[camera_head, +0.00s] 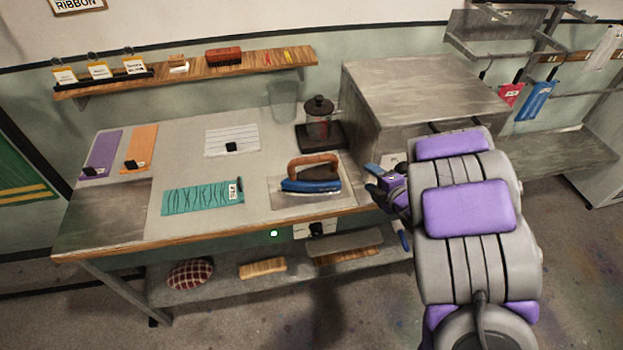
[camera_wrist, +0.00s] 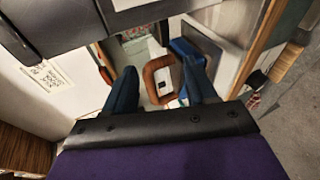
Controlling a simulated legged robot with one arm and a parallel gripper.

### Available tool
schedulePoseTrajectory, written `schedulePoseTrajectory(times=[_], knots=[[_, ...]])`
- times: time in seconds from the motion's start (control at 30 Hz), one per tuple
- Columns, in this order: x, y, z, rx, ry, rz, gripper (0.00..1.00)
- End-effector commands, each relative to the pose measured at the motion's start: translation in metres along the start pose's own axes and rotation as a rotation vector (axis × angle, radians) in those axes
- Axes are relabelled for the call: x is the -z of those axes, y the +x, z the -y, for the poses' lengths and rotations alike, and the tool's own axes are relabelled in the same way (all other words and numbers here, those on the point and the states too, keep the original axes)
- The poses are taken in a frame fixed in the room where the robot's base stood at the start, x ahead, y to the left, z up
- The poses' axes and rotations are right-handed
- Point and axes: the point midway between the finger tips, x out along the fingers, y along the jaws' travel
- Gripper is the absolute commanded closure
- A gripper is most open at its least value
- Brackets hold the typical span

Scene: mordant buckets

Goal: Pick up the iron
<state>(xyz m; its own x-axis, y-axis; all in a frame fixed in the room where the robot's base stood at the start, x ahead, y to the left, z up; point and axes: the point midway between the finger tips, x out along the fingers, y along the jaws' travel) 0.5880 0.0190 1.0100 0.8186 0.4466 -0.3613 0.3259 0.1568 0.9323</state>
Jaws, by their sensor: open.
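The iron (camera_head: 312,181) has a blue body and a brown wooden handle. It rests on a light plate (camera_head: 290,200) near the front right edge of the table. In the wrist view the iron's brown handle (camera_wrist: 160,75) shows between my fingers, with part of its blue body (camera_wrist: 186,52) beyond. My gripper (camera_head: 372,180) is open and empty, to the right of the iron and apart from it. In the wrist view its two dark blue fingers (camera_wrist: 160,85) are spread wide. My arm hides part of the area to the right of the table.
A dark press pot (camera_head: 319,118) and a glass jar (camera_head: 283,101) stand behind the iron. A large grey box (camera_head: 425,85) stands at the table's right. A teal cloth (camera_head: 203,197) lies left of the iron. A lower shelf (camera_head: 215,285) holds a checked cushion (camera_head: 190,273).

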Motion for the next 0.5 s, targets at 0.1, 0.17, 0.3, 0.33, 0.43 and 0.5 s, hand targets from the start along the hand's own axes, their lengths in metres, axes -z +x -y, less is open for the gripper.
schedulePoseTrajectory(times=[0.1, 0.17, 0.3, 0.33, 0.43, 0.5], knots=[[0.028, 0.006, 0.013, -0.116, -0.043, -0.137, 0.44], [0.04, 0.006, 0.013, -0.181, -0.058, -0.19, 0.44], [0.063, 0.002, 0.014, -0.294, -0.072, -0.27, 0.44], [0.067, 0.002, 0.013, -0.312, -0.075, -0.279, 0.44], [0.076, 0.002, 0.011, -0.348, -0.08, -0.3, 0.44], [0.081, 0.005, 0.009, -0.36, -0.081, -0.307, 0.44]])
